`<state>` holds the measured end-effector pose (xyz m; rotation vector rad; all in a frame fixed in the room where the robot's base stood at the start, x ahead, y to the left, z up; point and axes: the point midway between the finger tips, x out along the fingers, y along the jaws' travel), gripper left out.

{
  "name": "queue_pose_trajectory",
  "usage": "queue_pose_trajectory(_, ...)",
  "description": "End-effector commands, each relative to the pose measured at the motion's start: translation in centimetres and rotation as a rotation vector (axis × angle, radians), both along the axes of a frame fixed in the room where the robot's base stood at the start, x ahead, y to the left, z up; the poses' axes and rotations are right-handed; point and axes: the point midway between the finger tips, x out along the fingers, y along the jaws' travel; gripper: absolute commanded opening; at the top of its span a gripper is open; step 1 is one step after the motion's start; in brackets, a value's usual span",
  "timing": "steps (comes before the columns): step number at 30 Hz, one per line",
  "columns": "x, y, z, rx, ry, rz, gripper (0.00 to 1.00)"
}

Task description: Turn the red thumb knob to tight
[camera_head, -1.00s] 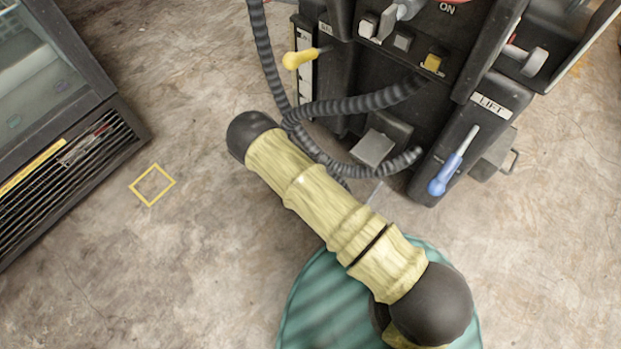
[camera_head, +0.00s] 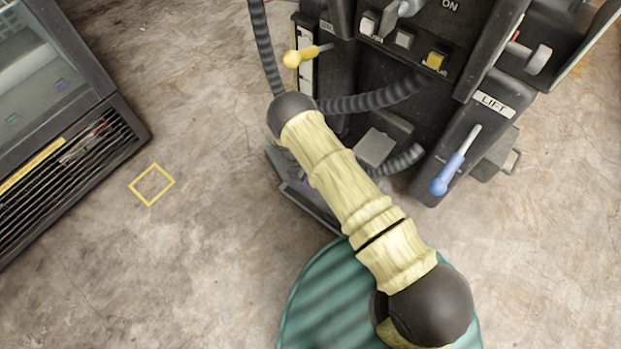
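No red thumb knob can be made out for sure. A small red piece (camera_head: 513,36) shows at the upper right of the black machine, beside a grey knob-like part (camera_head: 538,60); I cannot tell whether it is the thumb knob. My arm, in pale yellow sleeves, reaches up and left across the middle of the head view. A dark flat part shows under its far half, at the arm's left side; it may belong to my wrist or gripper. The gripper's fingers cannot be made out, so neither their opening nor anything held shows.
The black machine (camera_head: 490,60) carries a yellow-tipped lever (camera_head: 292,58), a blue-handled lever (camera_head: 446,176) by a LIFT label (camera_head: 494,104), and several switches. Ribbed hoses (camera_head: 370,100) hang in front. A glass-topped cabinet (camera_head: 50,70) stands left. The floor between is clear, with a yellow square marking (camera_head: 152,184).

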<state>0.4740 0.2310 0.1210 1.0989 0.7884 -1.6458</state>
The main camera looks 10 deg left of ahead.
Motion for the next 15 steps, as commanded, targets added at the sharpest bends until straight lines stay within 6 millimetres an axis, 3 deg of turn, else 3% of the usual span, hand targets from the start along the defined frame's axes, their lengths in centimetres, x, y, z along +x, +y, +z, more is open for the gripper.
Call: queue_pose_trajectory(15, 0.31, -0.31, -0.04, -0.001, 0.001, -0.493, 0.17)
